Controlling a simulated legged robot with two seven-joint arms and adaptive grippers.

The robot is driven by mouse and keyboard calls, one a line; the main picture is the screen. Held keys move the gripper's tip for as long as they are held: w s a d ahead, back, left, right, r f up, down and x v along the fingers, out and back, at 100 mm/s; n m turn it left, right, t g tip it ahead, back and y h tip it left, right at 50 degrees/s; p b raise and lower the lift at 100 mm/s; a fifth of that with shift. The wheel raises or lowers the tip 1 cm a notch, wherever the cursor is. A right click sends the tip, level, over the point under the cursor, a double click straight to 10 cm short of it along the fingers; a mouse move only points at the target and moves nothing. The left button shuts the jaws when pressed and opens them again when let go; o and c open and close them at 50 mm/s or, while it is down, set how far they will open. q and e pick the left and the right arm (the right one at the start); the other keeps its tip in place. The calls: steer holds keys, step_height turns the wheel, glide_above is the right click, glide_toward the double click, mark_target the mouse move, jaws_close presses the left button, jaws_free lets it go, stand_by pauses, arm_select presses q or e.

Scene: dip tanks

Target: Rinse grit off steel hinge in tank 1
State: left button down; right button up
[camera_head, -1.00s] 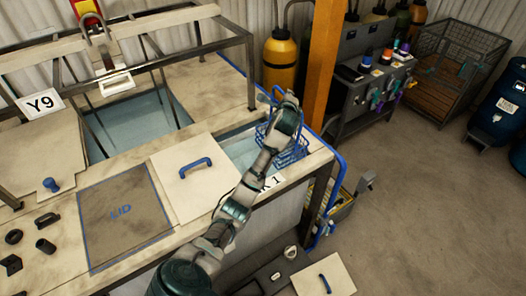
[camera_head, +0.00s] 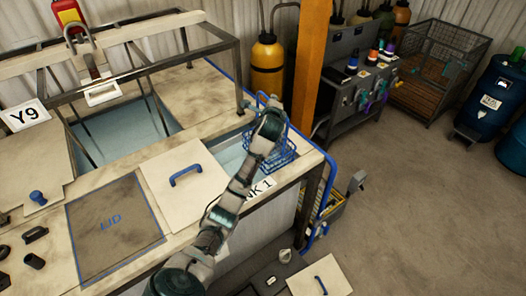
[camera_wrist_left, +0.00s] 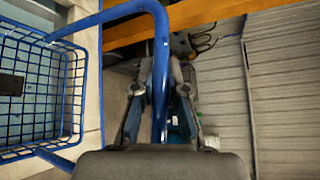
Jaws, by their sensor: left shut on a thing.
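A blue wire basket (camera_head: 283,157) with a tall handle is at the right end of the tank 1 opening (camera_head: 229,158); I cannot tell whether it touches the water. In the wrist view the basket (camera_wrist_left: 62,95) is on the left, with a small dark piece (camera_wrist_left: 12,84) in it, perhaps the steel hinge, cut by the frame edge. My left gripper (camera_head: 268,112) is at the basket's handle above it. In the wrist view my left gripper (camera_wrist_left: 160,105) has its fingers on either side of the blue handle (camera_wrist_left: 161,60). My right gripper is not in view.
A lid with a blue handle (camera_head: 185,188) lies left of tank 1, beside a marked LID area (camera_head: 115,225). A larger framed tank (camera_head: 122,130) stands behind. Small dark parts (camera_head: 35,233) lie at far left. An orange post (camera_head: 311,70) rises behind the basket.

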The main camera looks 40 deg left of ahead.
arm_select(q)
steer(key=s+a, duration=0.2)
steer(key=s, duration=0.7)
steer(key=shift+s+a, duration=0.2)
steer(key=shift+a, duration=0.15)
steer(key=shift+r, duration=0.1)
